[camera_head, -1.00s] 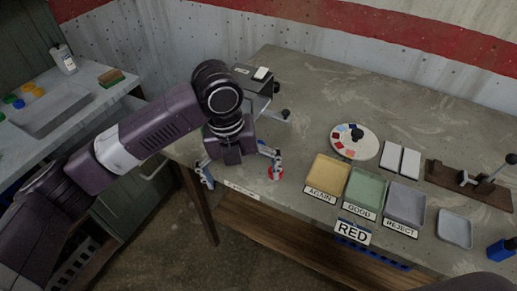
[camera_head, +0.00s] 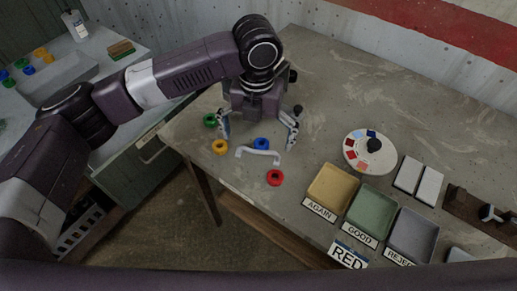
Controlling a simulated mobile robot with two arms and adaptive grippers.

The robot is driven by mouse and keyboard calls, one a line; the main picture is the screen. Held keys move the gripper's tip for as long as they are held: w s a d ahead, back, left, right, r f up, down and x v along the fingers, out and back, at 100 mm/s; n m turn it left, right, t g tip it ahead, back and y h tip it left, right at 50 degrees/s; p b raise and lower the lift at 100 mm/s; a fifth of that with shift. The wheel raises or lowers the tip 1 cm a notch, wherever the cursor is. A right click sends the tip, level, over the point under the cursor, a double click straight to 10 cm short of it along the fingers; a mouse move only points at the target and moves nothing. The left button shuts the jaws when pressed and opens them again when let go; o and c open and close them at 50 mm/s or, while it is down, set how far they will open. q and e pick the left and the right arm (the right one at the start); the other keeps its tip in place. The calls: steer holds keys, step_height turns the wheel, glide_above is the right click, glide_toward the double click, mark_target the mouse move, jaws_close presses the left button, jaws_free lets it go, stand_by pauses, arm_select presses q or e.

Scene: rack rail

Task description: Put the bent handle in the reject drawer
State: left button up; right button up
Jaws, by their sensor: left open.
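A white bow-shaped handle (camera_head: 258,154) lies on the workbench near its front left edge, among small coloured rings. It looks curved, but I cannot tell how far it is bent out of shape. My left gripper (camera_head: 258,136) is open and empty, its two fingers spread on either side just behind the handle. Whether the fingertips touch the bench is unclear. The grey tray labelled REJECT (camera_head: 413,234) stands at the right of a row of trays and looks empty; its label is partly cut off by a dark shape below. My right gripper is not in view.
Yellow AGAIN (camera_head: 332,188) and green GOOD (camera_head: 371,213) trays stand left of the reject tray. A round palette (camera_head: 370,152) and white blocks (camera_head: 430,186) sit behind. Bench between handle and trays is mostly clear.

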mark_target(257, 151)
arm_select(q)
step_height(257, 151, down, 4)
steer(key=shift+w+r+p, duration=0.1)
steer(key=shift+p, duration=0.3)
steer(key=shift+d+f, duration=0.1)
steer(key=shift+f, duration=0.35)
steer(key=c, duration=1.2)
steer(key=shift+r, duration=0.2)
steer(key=shift+w+r, duration=0.1)
steer(key=shift+r, duration=0.55)
steer(key=shift+r+b, duration=0.7)
steer(key=shift+r, duration=8.45)
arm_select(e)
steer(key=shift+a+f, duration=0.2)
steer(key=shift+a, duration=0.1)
